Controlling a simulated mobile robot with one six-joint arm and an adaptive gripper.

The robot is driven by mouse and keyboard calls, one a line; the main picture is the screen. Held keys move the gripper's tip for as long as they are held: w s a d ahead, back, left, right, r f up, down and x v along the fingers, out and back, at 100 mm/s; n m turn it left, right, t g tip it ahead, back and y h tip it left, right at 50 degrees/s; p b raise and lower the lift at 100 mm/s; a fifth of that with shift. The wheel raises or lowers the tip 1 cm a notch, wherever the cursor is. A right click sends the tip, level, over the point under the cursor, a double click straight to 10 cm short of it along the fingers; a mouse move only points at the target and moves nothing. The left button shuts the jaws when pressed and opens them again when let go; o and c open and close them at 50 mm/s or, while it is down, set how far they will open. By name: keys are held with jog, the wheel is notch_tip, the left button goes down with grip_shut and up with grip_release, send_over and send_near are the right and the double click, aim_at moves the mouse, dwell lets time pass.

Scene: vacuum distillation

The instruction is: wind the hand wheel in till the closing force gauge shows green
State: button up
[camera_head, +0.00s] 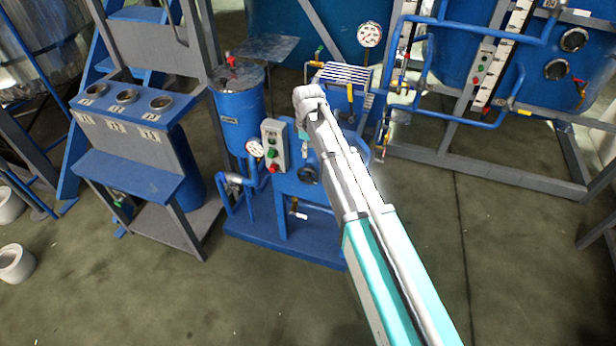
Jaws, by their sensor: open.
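My arm reaches from the bottom right up to a blue skid-mounted machine (285,245) in the middle. The arm's bend covers part of the machine, and my gripper's jaws are hidden behind it. A striped white and blue plate stack (345,73) sits just beyond the bend. A round white gauge (369,34) stands above and right of the stack, and a smaller gauge (254,148) is left of the arm. Neither reading, nor any green zone, is legible, and I cannot tell which is the closing force gauge. I cannot make out the hand wheel.
A grey switch box (274,145) with green and red buttons stands beside a blue tank (240,108). A blue bench with several round cups (127,97) is at left. Pipework and a grey frame (480,172) stand at right. The floor in front is open.

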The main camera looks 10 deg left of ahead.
aim_at(308, 184)
jog(key=shift+f+b, duration=6.55)
jog(key=shift+f, duration=0.15)
grip_shut()
